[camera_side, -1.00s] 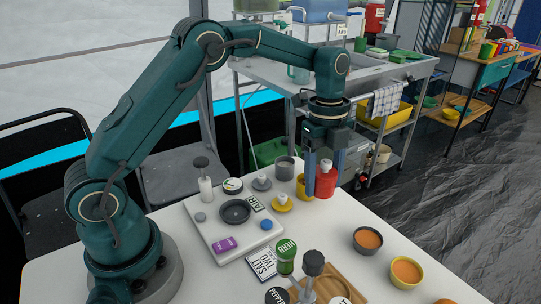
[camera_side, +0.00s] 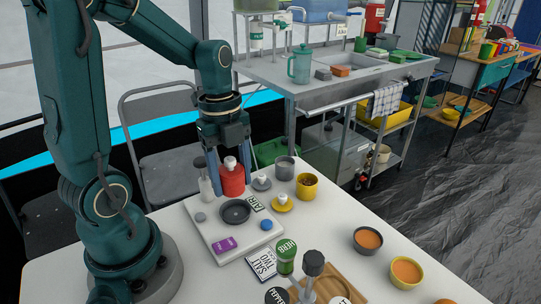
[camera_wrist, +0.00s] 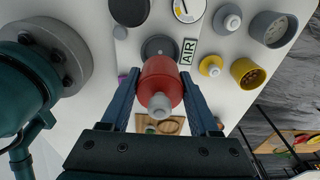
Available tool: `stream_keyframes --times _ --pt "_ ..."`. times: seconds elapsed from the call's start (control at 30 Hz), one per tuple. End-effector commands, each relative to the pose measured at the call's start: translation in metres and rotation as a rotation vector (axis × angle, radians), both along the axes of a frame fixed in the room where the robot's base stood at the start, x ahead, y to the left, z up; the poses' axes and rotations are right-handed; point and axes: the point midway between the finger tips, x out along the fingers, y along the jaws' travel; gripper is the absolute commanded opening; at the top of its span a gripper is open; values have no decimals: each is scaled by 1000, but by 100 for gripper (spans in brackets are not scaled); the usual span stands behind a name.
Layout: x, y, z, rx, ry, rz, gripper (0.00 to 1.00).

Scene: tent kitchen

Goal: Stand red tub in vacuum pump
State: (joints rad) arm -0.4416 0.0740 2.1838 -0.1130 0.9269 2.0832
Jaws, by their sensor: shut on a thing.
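The red tub (camera_side: 233,182) has a white cap and hangs upright between the fingers of my gripper (camera_side: 231,176), which is shut on it. It also shows in the wrist view (camera_wrist: 161,82). The vacuum pump is a white board (camera_side: 208,226) with a dark round dish (camera_side: 236,212), a gauge and an AIR label (camera_side: 254,203). The tub is held in the air above the board, near the dish. In the wrist view the tub's body covers part of the dish (camera_wrist: 158,45). I cannot tell the exact gap below the tub.
A yellow knobbed weight (camera_side: 282,203) and a grey one (camera_side: 262,183) sit close by. Jars (camera_side: 285,257) and bowls (camera_side: 368,241) occupy the front.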

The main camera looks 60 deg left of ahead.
Motion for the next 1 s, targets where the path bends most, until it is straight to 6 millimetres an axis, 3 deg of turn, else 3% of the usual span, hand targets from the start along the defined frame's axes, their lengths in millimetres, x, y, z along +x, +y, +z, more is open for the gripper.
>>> stream_keyframes --times 0.5,1.0 --pt "0 0 -47 -2 5 1 31" --pt "0 0 -55 0 2 1 31"
